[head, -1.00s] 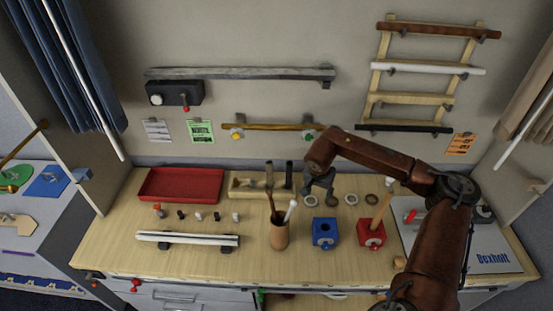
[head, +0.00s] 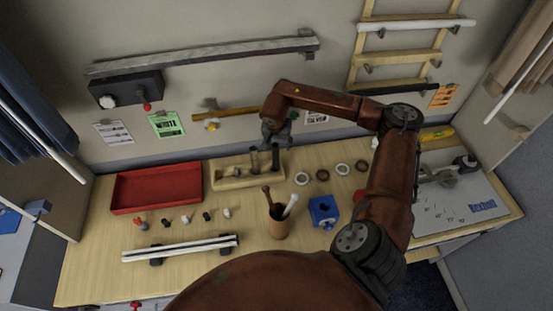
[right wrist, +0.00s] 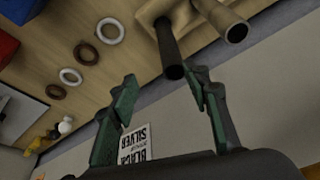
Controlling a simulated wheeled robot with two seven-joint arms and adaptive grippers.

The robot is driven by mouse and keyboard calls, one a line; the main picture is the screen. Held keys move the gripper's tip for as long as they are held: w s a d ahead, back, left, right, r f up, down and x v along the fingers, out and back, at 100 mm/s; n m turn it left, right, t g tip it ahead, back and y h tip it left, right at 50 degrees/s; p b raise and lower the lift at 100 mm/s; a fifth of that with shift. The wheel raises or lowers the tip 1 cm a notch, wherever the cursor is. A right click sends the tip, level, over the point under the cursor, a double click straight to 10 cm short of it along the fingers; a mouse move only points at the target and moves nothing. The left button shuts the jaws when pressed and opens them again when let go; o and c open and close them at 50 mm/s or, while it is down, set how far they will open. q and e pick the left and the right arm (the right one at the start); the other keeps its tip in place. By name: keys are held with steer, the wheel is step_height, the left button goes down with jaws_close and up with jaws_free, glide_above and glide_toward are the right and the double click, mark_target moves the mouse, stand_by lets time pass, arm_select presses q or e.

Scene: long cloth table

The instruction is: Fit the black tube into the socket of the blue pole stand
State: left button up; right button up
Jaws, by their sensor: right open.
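The black tube (head: 276,159) stands upright in the right end of a pale wooden holder (head: 225,178). It also shows in the right wrist view (right wrist: 169,48), its dark open end near the gap between my fingers. My right gripper (head: 276,137) is open above this tube, with nothing held; its green-padded fingers are spread in the right wrist view (right wrist: 165,88). The blue pole stand (head: 322,211) sits on the table, right of the brown cup, its socket a dark hole. A corner of it shows in the right wrist view (right wrist: 20,8). My left gripper is out of view.
A grey-brown tube (head: 255,162) stands close beside the black one. Several rings (head: 342,169) lie right of the holder. A cup (head: 278,227) with sticks stands in front. A red tray (head: 157,190) is at left. A red block (right wrist: 5,45) shows in the right wrist view.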

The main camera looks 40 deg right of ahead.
mark_target(276, 147)
steer(key=w+f+p, duration=0.1)
steer(key=w+f, duration=0.1)
steer(key=f, duration=0.1)
steer(key=shift+w+f, duration=0.1)
steer(key=shift+w, duration=0.1)
steer(key=shift+w+f, duration=0.55)
steer(key=shift+f, duration=0.2)
steer(key=shift+s+d, duration=0.25)
steer(key=shift+s, duration=0.3)
steer(key=shift+s+r, duration=0.1)
steer(key=shift+c, duration=0.2)
steer(key=shift+w+f, duration=0.2)
steer(key=shift+w, duration=0.25)
steer(key=c, duration=0.5)
steer(key=shift+s+r, duration=0.15)
steer(key=shift+s, duration=0.15)
steer(key=c, duration=0.3)
steer(key=shift+c, duration=0.7)
steer(key=shift+w+a, duration=0.1)
steer(key=shift+w, duration=0.1)
jaws_close()
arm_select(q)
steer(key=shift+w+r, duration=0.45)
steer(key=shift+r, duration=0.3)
arm_select(e)
steer(key=shift+s, duration=0.1)
